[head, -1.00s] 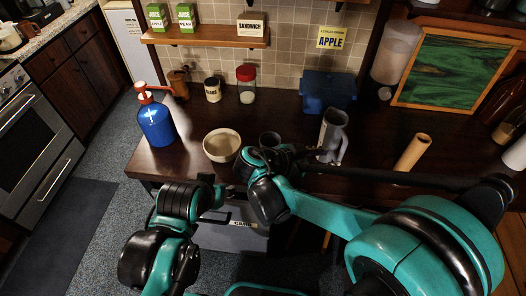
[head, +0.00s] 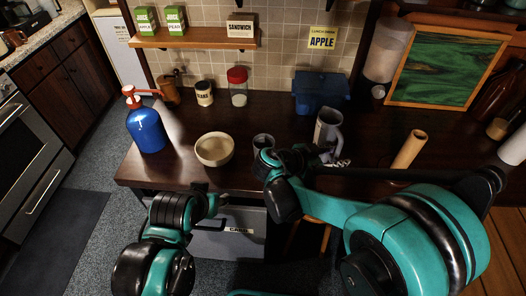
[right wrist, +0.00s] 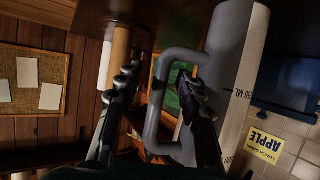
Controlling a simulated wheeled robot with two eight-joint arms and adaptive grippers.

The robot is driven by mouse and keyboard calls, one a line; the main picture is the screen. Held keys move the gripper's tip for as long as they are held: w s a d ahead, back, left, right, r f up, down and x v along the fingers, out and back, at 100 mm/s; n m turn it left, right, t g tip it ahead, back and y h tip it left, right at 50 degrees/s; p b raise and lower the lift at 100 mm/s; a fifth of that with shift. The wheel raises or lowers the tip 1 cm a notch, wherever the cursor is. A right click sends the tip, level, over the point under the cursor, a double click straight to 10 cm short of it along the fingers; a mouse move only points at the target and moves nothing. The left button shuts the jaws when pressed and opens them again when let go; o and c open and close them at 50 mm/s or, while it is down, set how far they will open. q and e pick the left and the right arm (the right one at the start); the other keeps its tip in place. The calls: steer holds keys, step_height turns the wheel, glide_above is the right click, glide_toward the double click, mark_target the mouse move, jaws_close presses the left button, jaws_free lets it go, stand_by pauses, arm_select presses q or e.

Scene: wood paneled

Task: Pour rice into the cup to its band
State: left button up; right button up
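A grey jug (head: 327,128) with a side handle stands on the dark wooden counter. In the right wrist view the jug (right wrist: 232,60) shows large, with ML lettering. My right gripper (right wrist: 160,95) is open, with its fingers on either side of the handle's outer bar; contact is not clear. In the head view the right gripper (head: 338,163) is at the jug's lower right. A small grey cup (head: 263,142) stands left of the jug, partly hidden by my right arm. Its band and any rice cannot be made out. My left gripper (head: 217,202) is low before the counter, its fingers unclear.
A cream bowl (head: 214,150) and a blue pump bottle (head: 147,130) stand left of the cup. A blue box (head: 320,90) is behind the jug. A red-lidded jar (head: 238,87) is near the wall.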

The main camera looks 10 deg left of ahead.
mark_target(340, 145)
steer(key=shift+c, duration=0.3)
jaws_close()
steer(key=shift+r, duration=0.1)
steer(key=shift+r+p, duration=1.95)
steer(key=shift+r, duration=0.45)
